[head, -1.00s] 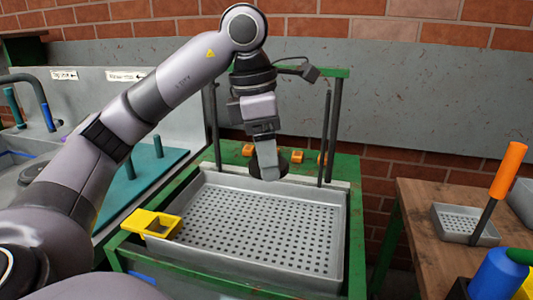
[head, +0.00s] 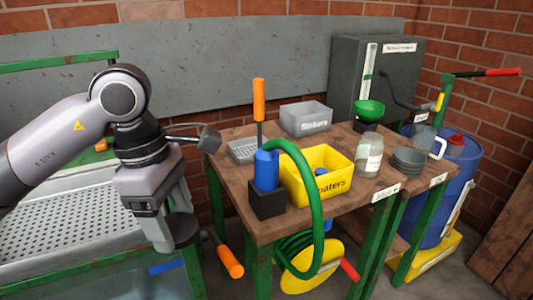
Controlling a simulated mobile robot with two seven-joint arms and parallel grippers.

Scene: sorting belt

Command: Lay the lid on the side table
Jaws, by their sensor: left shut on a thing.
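My left gripper (head: 163,243) is shut on a dark round lid (head: 185,232), at the right end of the perforated metal tray and left of the side table. The gripper hides part of the lid. The side table (head: 235,205) has a brown wooden top on green legs and stands in the middle of the head view. The gripper and lid are apart from its top. My right gripper is not in view.
On the table are a blue bottle (head: 266,170) in a black block, a yellow "Floaters" bin (head: 318,190), a grey "Sinkers" bin (head: 306,119), a glass jar (head: 369,155) and grey bowls (head: 408,161). An orange handle (head: 229,262) sticks out near the lid. A green hose arches over the front edge.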

